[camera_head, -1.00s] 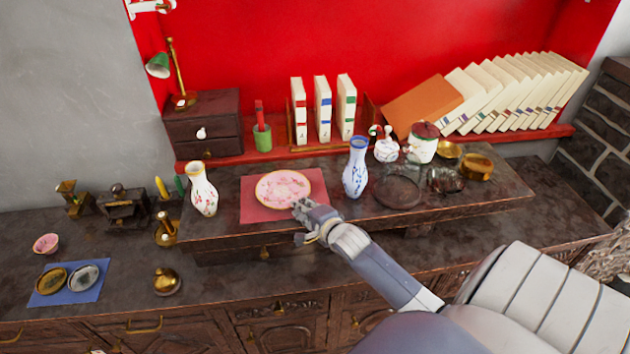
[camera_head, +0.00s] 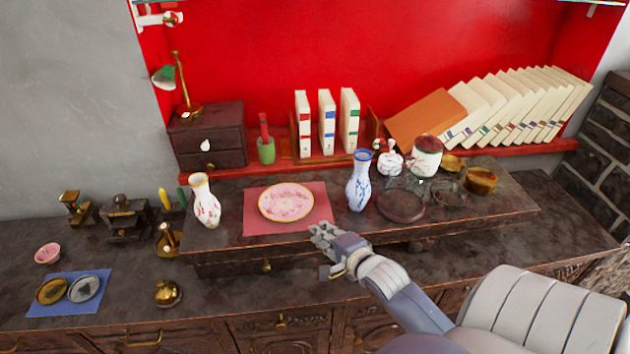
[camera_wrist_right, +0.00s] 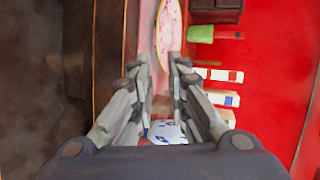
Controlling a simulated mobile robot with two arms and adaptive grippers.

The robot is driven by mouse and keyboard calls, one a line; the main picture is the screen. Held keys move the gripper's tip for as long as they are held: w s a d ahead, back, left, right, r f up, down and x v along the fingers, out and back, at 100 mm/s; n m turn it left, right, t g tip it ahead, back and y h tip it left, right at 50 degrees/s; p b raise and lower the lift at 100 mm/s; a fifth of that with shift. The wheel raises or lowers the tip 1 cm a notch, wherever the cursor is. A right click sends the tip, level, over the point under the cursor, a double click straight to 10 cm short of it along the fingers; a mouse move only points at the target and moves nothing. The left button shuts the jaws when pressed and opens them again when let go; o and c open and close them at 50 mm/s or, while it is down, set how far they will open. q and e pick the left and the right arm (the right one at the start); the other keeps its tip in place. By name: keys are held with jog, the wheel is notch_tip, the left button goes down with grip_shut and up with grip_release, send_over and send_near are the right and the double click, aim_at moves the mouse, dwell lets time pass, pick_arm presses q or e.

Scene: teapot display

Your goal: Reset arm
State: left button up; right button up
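My right gripper (camera_head: 328,252) is in front of the raised wooden shelf, just below and right of the pink plate. In the right wrist view the two fingers of this gripper (camera_wrist_right: 160,65) stand apart with nothing between their tips. The pink patterned plate (camera_head: 286,202) lies flat on a red mat (camera_head: 258,224); the plate's edge also shows in the right wrist view (camera_wrist_right: 168,30) beyond the fingertips. A blue and white vase (camera_head: 358,182) stands upright right of the mat. My left gripper is not in view.
A white flowered vase (camera_head: 205,202) stands left of the mat. A dark round stand (camera_head: 401,206), a lidded jar (camera_head: 425,158) and brass bowls are at the right. Upright books (camera_head: 327,122) stand behind. A blue mat (camera_head: 68,305) with two small dishes lies lower left.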

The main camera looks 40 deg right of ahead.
jog(key=s+a+f+n+g+y, duration=0.1)
jog(key=s+a+f+n+g, duration=0.3)
jog(key=s+a+n, duration=0.6)
jog(key=s+a+f+n+g+y, duration=0.1)
jog(key=s+a+f+n+g, duration=0.1)
jog(key=s+a+n+g, duration=0.75)
notch_tip(320, 180, down, 26)
jog(key=s+d+n+t, duration=0.1)
jog(key=s+n+t, duration=0.1)
jog(key=s+n, duration=0.1)
jog(key=s+d+f, duration=0.3)
jog(key=s+f, duration=1.3)
jog(key=shift+s+d+g, duration=0.2)
jog(key=shift+s+g, duration=0.1)
jog(key=shift+g, duration=0.15)
